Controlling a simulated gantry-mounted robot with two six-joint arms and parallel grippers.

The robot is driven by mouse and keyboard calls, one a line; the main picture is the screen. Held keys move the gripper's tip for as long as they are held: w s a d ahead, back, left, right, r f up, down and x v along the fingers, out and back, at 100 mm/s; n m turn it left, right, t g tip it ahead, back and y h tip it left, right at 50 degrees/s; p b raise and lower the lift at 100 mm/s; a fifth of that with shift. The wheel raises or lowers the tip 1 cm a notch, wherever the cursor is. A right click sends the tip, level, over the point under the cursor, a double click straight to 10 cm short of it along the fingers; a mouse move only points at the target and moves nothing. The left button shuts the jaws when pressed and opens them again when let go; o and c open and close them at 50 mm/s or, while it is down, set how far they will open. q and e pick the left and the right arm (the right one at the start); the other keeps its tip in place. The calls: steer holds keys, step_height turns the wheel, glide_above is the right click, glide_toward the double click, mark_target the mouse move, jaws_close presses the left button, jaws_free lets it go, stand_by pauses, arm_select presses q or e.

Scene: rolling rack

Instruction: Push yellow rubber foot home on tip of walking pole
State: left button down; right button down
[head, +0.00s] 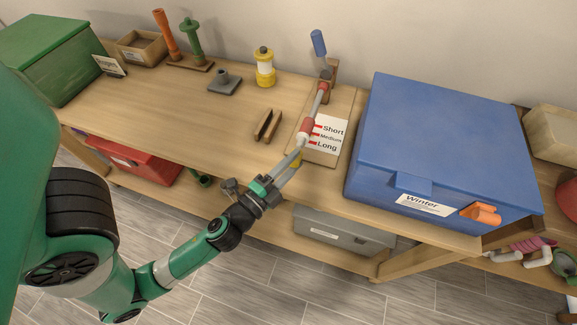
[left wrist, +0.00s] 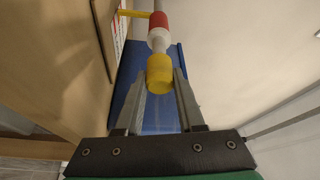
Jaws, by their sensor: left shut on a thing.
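The walking pole (head: 318,102) lies over a wooden board, its blue grip (head: 318,43) at the far end and its red and white lower part towards me. The yellow rubber foot (left wrist: 160,72) is at the pole's near end, in line with the white section (left wrist: 158,42); how far it sits on the tip I cannot tell. My left gripper (head: 296,160) is at the table's front edge, its two grey fingers shut on the foot, one either side. In the head view the foot is mostly hidden by the fingers. My right gripper is not in view.
A card reading Short, Medium, Long (head: 328,136) lies beside the pole. A large blue box (head: 440,140) stands close on the right. The table's left middle is clear.

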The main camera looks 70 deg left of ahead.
arm_select(q)
steer(key=shift+w+a, duration=0.1)
steer(key=shift+a, duration=0.05)
steer(key=shift+w+a+p, duration=0.6)
steer(key=shift+a+p, duration=0.05)
steer(key=shift+a, duration=0.15)
steer(key=shift+w+a+p, duration=0.55)
steer(key=shift+a+p, duration=0.05)
steer(key=shift+a, duration=0.2)
steer(key=shift+a, duration=0.1)
steer(key=shift+c, duration=2.2)
jaws_free()
